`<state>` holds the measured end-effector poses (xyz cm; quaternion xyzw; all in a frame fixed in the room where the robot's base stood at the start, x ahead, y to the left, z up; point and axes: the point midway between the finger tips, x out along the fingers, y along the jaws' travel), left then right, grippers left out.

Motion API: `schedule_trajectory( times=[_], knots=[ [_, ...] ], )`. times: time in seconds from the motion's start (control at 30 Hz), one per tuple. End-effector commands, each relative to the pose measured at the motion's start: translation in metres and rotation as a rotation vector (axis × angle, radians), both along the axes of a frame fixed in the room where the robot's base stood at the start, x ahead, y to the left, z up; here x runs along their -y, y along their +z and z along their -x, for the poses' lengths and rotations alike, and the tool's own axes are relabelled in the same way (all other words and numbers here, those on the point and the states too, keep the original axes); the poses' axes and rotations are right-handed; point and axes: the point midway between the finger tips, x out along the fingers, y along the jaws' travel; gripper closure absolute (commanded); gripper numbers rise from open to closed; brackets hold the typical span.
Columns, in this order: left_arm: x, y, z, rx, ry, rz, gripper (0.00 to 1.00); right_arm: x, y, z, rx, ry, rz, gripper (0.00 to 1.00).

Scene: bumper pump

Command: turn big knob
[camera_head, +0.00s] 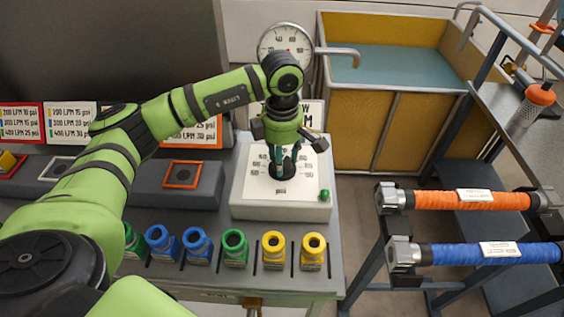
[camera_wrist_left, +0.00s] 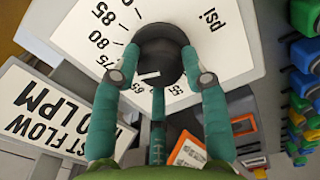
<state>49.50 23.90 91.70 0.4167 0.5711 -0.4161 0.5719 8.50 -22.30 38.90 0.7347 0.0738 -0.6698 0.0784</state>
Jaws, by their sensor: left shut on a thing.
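The big knob (camera_wrist_left: 160,50) is a round black knob on a white dial plate marked with numbers and "psi" (camera_head: 302,184). It sits on a light grey box on the bench. My left gripper (camera_head: 283,162) points down over the dial, its teal fingers shut on the knob. In the left wrist view, the fingers (camera_wrist_left: 160,85) lie on both sides of the knob, with a third finger below it. In the head view the gripper hides part of the knob. My right gripper is in neither view.
Several coloured fittings (camera_head: 234,243) stand along the bench's front edge. A small green button (camera_head: 324,194) is at the box's right corner. A round gauge (camera_head: 286,42) stands behind. Orange (camera_head: 450,201) and blue (camera_head: 470,254) hose rolls are at right, with a yellow-sided tank (camera_head: 360,125) behind.

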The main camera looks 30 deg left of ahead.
Motion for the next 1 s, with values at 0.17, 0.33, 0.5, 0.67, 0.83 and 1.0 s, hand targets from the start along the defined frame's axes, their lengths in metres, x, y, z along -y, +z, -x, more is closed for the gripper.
schedule_trajectory(
  times=[0.17,0.33,0.5,0.67,0.83,1.0],
  knots=[
    [0.0004,-0.0029,0.0012,-0.004,-0.056,-0.001,0.88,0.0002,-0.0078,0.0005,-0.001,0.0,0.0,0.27],
    [0.0004,-0.0022,0.0016,-0.007,-0.079,-0.001,0.88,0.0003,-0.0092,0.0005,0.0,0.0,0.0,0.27],
    [0.0005,-0.0019,0.0017,-0.008,-0.083,-0.001,0.88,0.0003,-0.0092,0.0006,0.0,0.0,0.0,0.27],
    [0.0006,-0.0019,0.0017,-0.007,-0.083,0.0,0.88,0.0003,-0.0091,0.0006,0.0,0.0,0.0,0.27],
    [0.0006,-0.0017,0.0015,-0.006,-0.082,0.0,0.31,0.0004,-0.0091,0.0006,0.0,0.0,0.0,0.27],
    [0.0004,-0.0009,0.0008,-0.003,-0.081,0.0,0.31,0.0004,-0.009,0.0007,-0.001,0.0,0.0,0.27]
  ],
)
